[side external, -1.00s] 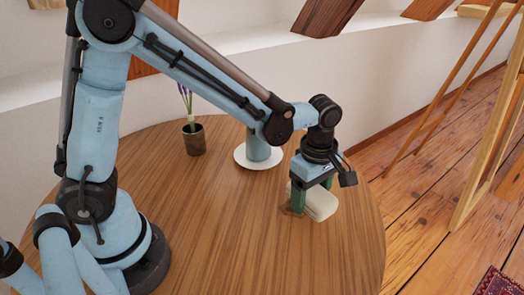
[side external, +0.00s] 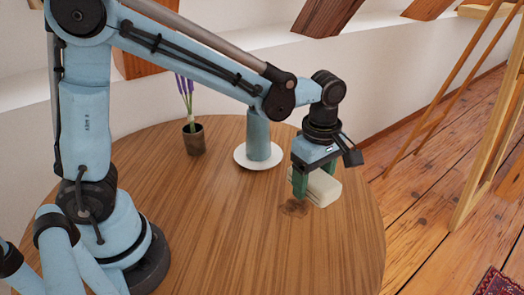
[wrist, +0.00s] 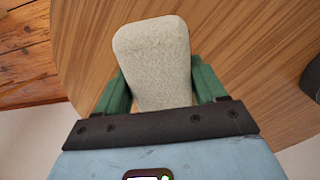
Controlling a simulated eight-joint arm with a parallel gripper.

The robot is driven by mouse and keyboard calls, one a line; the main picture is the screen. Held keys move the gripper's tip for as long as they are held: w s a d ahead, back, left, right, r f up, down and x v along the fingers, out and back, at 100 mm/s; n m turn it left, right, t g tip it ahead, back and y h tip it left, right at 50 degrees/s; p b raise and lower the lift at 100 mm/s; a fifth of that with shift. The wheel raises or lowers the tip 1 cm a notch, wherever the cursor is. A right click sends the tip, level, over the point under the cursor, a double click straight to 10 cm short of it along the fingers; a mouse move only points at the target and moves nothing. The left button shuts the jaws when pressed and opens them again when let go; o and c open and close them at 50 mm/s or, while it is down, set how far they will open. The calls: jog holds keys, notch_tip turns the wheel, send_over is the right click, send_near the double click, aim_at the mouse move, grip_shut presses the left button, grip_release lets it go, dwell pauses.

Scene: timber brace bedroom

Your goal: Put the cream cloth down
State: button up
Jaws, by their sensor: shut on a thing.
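The cream cloth (side external: 326,187), a thick folded block, is between the green fingers of my gripper (side external: 313,180) over the right part of the round wooden table (side external: 220,235). It appears raised off the tabletop. In the wrist view the cloth (wrist: 155,60) stands out past both fingers of my gripper (wrist: 161,88), with a finger against each side. The cloth's underside is hidden.
A blue cylinder (side external: 258,136) stands on a white plate (side external: 243,160) behind and left of my gripper. A dark pot (side external: 194,142) with purple flowers is farther left. A dark patch (side external: 293,208) shows on the table below my gripper. The table front is clear.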

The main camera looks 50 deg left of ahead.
jog(key=s+d+r+m, duration=0.1)
jog(key=s+d+m, duration=0.1)
jog(key=s+d, duration=0.75)
jog(key=s+d+r+m, duration=0.2)
jog(key=s+d, duration=0.2)
jog(key=s, duration=1.1)
send_over(290, 285)
notch_tip(290, 285, down, 7)
jog(key=shift+r, duration=0.1)
jog(key=shift+f, duration=2.1)
jog(key=shift+f, duration=0.15)
jog(key=o, duration=1.1)
